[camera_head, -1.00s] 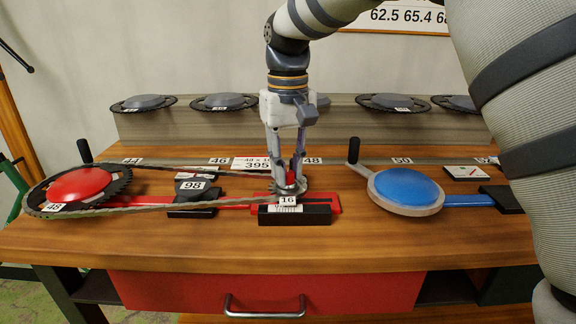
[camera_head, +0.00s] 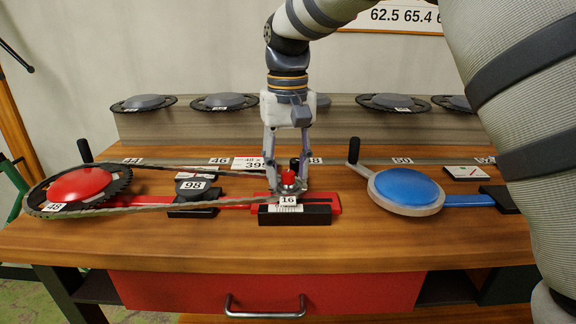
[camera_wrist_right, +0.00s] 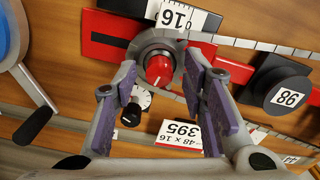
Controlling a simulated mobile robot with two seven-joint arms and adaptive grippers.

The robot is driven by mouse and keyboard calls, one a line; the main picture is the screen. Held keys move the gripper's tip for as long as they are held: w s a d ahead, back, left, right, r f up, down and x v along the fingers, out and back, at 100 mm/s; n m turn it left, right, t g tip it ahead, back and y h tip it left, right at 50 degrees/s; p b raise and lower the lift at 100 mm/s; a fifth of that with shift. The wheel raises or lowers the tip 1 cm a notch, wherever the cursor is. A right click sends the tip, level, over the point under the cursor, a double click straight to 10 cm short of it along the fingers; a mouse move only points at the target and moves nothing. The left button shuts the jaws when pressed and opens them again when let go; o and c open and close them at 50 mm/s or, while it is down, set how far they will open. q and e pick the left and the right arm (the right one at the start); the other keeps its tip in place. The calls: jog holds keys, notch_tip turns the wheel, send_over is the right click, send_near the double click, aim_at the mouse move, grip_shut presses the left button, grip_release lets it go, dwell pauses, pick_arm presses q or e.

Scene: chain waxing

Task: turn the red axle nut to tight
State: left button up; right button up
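The red axle nut (camera_head: 289,177) sits upright on the small cog labelled 16 (camera_head: 288,200), on the red rail; it also shows in the right wrist view (camera_wrist_right: 158,68). My right gripper (camera_head: 288,187) points down over it, one finger on each side. In the right wrist view my right gripper (camera_wrist_right: 161,72) is open, with visible gaps between both finger pads and the nut. A small white dial with a black mark (camera_wrist_right: 136,103) shows beside the nut, partly behind a finger; its reading is unclear. My left gripper is not in view.
A chain (camera_head: 150,208) runs from the large chainring with red disc (camera_head: 80,185) to the cog. The black block labelled 98 (camera_head: 192,197) stands between them. A blue disc with crank (camera_head: 405,188) is on the right. Spare chainrings (camera_head: 223,102) line the back ledge.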

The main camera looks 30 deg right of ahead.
aim_at(288, 172)
jog(key=shift+r, duration=0.1)
notch_tip(288, 172, up, 12)
dwell(0.5)
